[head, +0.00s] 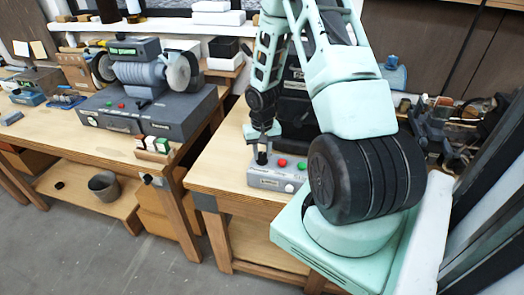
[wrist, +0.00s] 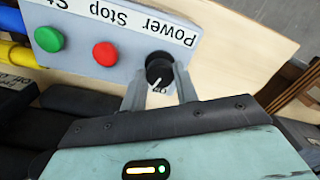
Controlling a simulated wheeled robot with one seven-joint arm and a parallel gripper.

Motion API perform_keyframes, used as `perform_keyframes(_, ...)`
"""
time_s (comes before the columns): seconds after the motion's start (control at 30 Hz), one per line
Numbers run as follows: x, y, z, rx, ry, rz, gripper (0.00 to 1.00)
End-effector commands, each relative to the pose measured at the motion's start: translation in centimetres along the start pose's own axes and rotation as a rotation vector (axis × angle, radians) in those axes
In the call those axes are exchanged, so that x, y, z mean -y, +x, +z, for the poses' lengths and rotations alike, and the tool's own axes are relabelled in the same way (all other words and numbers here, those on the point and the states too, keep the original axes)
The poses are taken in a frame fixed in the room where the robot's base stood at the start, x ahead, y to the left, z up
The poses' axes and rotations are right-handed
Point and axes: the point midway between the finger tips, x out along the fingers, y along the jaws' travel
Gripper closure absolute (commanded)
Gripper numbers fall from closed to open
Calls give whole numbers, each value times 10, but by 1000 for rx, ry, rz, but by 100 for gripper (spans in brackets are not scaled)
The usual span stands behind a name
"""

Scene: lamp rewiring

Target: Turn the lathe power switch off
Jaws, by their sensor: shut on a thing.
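The lathe power switch is a black rotary knob (wrist: 159,66) with a white pointer line, at the "Power" end of a grey control box (wrist: 122,30). In the wrist view its pointer slants down and slightly left, towards a partly hidden label that seems to read OFF. My gripper (wrist: 160,76) has one finger on each side of the knob and is shut on it. In the head view my gripper (head: 262,136) points down onto the knob (head: 262,157) at the left end of the box (head: 275,181).
A red button (wrist: 105,53) and a green button (wrist: 48,39) sit beside the knob on the same box. The box stands on a wooden bench (head: 215,170). A bench grinder (head: 150,75) stands on the left bench, across a gap.

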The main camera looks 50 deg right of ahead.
Motion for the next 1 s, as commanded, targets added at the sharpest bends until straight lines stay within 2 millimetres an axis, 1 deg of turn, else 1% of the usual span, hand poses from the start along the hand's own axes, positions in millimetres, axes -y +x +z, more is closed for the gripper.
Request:
perform_keyframes(0.7,-1,-2,0,-1,-677,0,93)
perform_keyframes(1.0,-1,-2,-1,-1,-903,0,93)
